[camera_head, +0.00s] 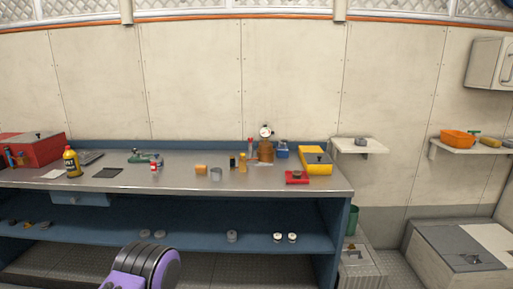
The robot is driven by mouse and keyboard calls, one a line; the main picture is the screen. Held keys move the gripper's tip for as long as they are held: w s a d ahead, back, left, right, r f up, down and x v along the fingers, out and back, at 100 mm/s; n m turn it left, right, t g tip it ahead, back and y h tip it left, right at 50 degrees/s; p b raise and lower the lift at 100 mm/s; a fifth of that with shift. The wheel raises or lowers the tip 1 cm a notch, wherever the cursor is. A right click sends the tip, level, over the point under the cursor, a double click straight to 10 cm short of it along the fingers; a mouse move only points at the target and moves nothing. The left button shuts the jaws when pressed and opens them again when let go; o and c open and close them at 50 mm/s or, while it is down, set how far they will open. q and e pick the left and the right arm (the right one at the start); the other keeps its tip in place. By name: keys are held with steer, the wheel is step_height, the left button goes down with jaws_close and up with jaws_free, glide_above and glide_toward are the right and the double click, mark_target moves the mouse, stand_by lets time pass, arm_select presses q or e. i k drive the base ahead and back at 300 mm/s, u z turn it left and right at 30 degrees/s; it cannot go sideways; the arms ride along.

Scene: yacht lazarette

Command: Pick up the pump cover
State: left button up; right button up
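I cannot tell for sure which item is the pump cover; the parts are small and distant. A small dark round piece (296,174) lies on a red tray (304,180) at the right end of the bench. A grey round piece (361,141) lies on the small wall shelf right of the bench. Several small round parts, such as a grey one (231,236), stand on the shelf under the bench top. A purple and black part of my own arm shows at the bottom, left of centre. Neither gripper's fingers show.
The steel-topped bench (120,180) spans the left and middle. It carries a red toolbox (40,148), a yellow bottle (72,162), a brass pump-like body with a gauge (265,150) and a yellow case (316,160). A second shelf (470,150) and a floor locker (450,255) are at right.

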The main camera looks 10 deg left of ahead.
mark_target(265, 146)
steer(key=u, duration=0.6)
steer(key=i, duration=0.75)
steer(key=u, duration=0.4)
